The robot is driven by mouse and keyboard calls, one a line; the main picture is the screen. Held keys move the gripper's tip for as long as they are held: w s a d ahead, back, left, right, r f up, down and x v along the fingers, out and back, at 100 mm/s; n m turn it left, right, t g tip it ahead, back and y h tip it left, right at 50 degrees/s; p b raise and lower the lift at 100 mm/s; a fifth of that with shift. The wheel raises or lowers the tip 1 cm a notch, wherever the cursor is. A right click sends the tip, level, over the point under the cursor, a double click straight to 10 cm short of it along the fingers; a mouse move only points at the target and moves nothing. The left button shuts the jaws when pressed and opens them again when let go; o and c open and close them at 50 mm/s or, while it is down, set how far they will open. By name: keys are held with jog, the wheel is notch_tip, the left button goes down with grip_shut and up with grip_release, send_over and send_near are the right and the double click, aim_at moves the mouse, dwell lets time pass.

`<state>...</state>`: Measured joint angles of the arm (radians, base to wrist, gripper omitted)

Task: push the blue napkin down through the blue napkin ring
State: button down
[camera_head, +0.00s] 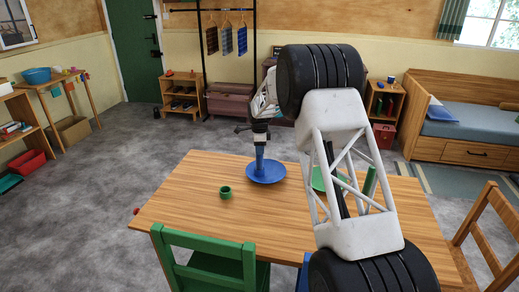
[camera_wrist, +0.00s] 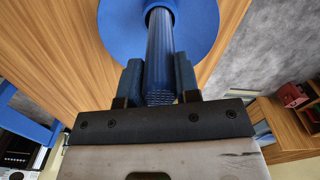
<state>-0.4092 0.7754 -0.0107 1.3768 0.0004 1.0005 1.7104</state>
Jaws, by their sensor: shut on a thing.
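My gripper (camera_head: 260,142) is above the blue plate (camera_head: 266,174) on the wooden table. It is shut on the blue napkin (camera_head: 260,156), an upright rolled cylinder. In the wrist view the blue napkin (camera_wrist: 160,60) runs between the two fingers (camera_wrist: 160,82) toward the blue plate (camera_wrist: 112,30). A blue rim, seemingly the blue napkin ring (camera_wrist: 161,5), shows around the napkin's far end at the top edge. It is mostly cut off there, so how far the napkin is through it cannot be told.
A green napkin ring (camera_head: 225,193) stands on the table, left of the blue plate. A green plate (camera_head: 320,180) and a green napkin (camera_head: 370,181) are partly behind my arm. A green chair (camera_head: 205,245) stands at the near edge.

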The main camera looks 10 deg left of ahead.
jog(key=shift+f, duration=0.5)
dwell(0.3)
jog(key=c, duration=0.8)
grip_release()
jog(key=shift+o, duration=0.2)
jog(key=shift+r, duration=3.9)
